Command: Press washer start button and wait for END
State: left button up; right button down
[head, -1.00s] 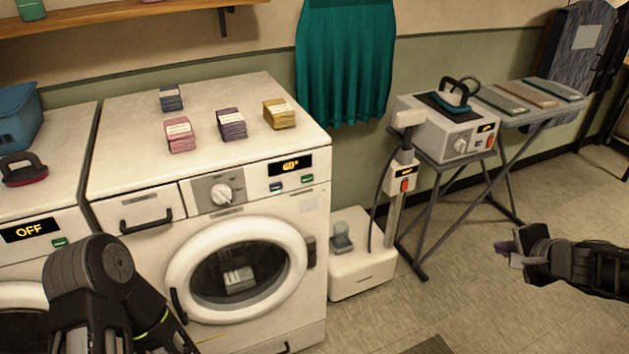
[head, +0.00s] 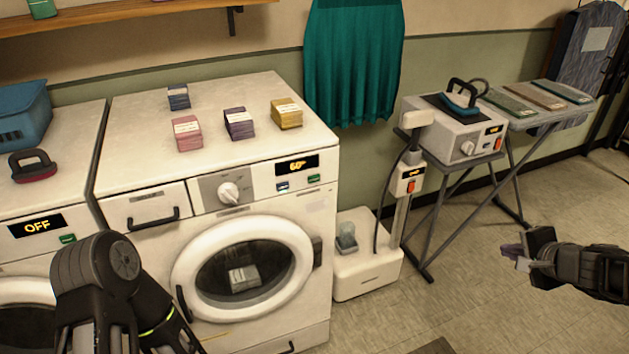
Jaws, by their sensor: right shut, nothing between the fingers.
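The white washer (head: 150,237) stands in the middle-left with its round door closed and a light folded item (head: 244,277) behind the glass. Its display (head: 297,165) reads about 60°. Below the display are a blue-and-white button (head: 282,187) and a green button (head: 314,179); their labels are too small to read. My right gripper (head: 513,254) is shut and empty, over the floor at the right, well apart from the washer. My left arm shows at the lower left in front of the washers, but its gripper is out of view.
A second washer at the left has a display (head: 37,226) reading OFF. Several folded stacks lie on the washer top. A white pedestal unit (head: 368,278) and a folding stand with a steam-iron station (head: 459,135) stand to the right. The floor between there and my right gripper is clear.

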pick_arm(q)
grip_shut()
dwell(1.0)
